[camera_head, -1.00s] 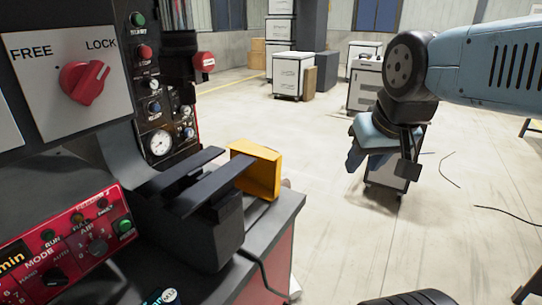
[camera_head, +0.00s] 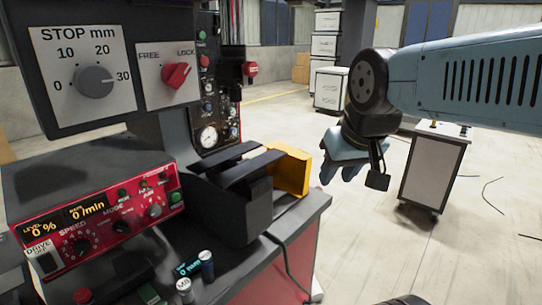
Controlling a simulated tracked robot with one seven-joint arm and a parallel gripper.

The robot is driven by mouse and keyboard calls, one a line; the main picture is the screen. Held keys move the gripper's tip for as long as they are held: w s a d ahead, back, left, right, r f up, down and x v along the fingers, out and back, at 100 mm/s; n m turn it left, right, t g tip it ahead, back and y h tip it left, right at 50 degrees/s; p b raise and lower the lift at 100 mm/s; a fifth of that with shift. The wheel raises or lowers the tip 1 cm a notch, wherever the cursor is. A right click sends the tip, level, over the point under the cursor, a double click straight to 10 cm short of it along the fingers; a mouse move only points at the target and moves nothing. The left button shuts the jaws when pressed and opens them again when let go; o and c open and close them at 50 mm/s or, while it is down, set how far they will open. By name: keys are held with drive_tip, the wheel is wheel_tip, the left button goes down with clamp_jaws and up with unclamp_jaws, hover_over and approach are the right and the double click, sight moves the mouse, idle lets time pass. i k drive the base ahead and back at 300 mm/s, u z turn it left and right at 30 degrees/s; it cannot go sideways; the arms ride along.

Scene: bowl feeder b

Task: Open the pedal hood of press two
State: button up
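I cannot make out a pedal or anything surely a pedal hood of press two. A yellow box-like piece (camera_head: 291,172) stands at the back right of the machine bench, partly behind dark bars; I cannot tell whether it is a hood. My gripper (camera_head: 338,176) hangs from the blue arm at right of centre, pointing down. It appears to the right of the yellow piece in the picture, and nothing shows in it. Its fingers are small and partly hidden, so their opening is unclear.
A red control panel (camera_head: 95,222), a STOP mm dial (camera_head: 94,81) and a red FREE/LOCK knob (camera_head: 176,75) are at left. Small cylinders (camera_head: 206,264) stand on the bench (camera_head: 309,206). A white cabinet (camera_head: 432,172) stands behind my arm. Open floor lies right of the bench.

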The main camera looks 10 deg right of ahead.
sight(291, 174)
drive_tip(key=u, duration=1)
drive_tip(key=k, duration=1.05)
drive_tip(key=z, duration=1)
drive_tip(key=i, duration=1.4)
drive_tip(key=u, duration=0.05)
